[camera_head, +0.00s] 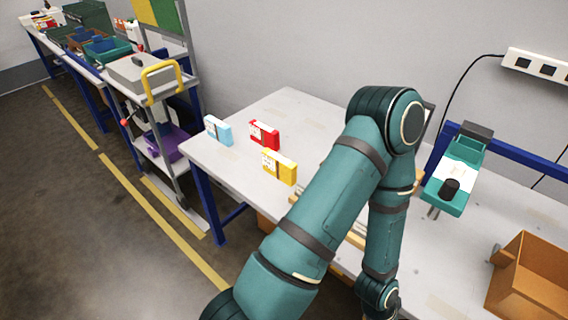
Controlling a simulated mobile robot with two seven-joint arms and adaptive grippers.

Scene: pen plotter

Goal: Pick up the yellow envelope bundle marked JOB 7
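The yellow envelope bundle (280,167) stands upright on the grey table, near its left part. It has a dark band and a white label on its left side; the print is too small to read. A red bundle (265,134) stands just behind it, and a light blue bundle (218,130) stands to the left near the table's edge. One of my teal arms rises from the bottom, bends at a high elbow and drops to the right of the yellow bundle, apart from it. Neither gripper shows.
My arm hides the middle of the table (290,103). A teal device with a white sheet and black knob (450,188) is at the right, near an orange-brown bin (541,267). A cart with a yellow handle (162,80) stands left of the table. The tabletop behind the bundles is clear.

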